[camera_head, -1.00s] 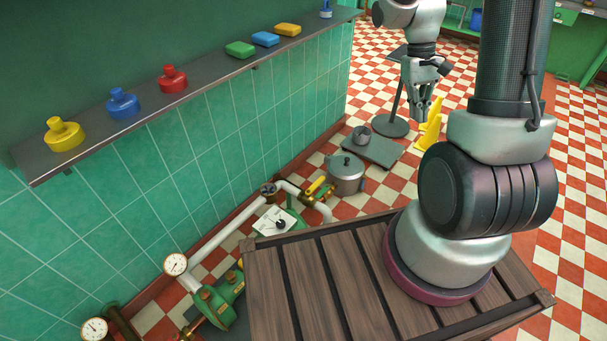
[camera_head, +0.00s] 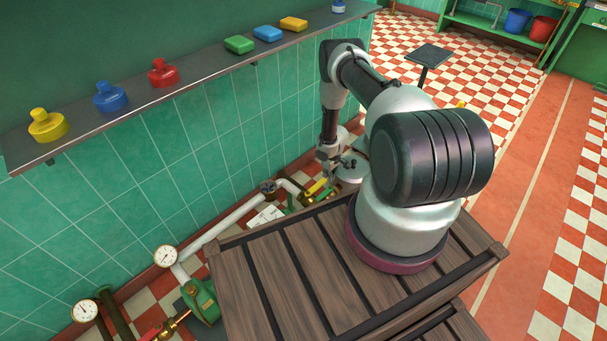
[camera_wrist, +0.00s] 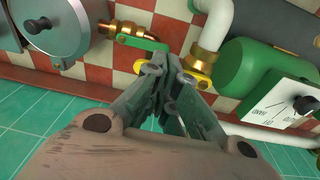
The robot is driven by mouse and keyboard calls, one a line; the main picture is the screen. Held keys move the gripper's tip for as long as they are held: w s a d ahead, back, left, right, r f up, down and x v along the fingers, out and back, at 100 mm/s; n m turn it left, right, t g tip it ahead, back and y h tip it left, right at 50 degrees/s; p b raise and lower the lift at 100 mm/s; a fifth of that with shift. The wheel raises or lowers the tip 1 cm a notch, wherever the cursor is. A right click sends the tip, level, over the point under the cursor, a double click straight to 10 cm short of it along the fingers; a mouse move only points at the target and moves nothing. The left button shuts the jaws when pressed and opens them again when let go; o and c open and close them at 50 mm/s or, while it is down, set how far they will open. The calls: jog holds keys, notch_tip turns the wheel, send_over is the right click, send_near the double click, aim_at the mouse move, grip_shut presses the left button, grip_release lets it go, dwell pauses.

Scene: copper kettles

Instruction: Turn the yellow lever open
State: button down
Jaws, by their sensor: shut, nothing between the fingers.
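The yellow lever (camera_head: 317,187) sits on brass pipework low along the tiled wall in the head view. In the wrist view its yellow parts (camera_wrist: 200,80) show on both sides of my fingers, and its middle is hidden behind them. My gripper (camera_wrist: 172,65) is shut and empty, with its fingertips in front of the lever. I cannot tell whether they touch it. In the head view my gripper (camera_head: 330,180) reaches down just right of the lever.
A metal pot (camera_wrist: 55,30) stands close to the valve. A white dial plate with a black knob (camera_wrist: 303,105) and green housing (camera_wrist: 255,72) lie beside it. White pipe (camera_head: 225,222) and a gauge (camera_head: 166,256) run along the wall. A shelf (camera_head: 190,90) with bottles hangs above.

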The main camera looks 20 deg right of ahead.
aim_at(316, 187)
jog(key=w+a+r+t+y, duration=0.1)
jog(key=w+a+r+t, duration=0.15)
jog(key=w, duration=0.55)
notch_tip(316, 187, down, 10)
jog(key=shift+s+a+r, duration=0.2)
jog(key=shift+s+r, duration=0.05)
jog(key=shift+s, duration=0.1)
dwell(0.4)
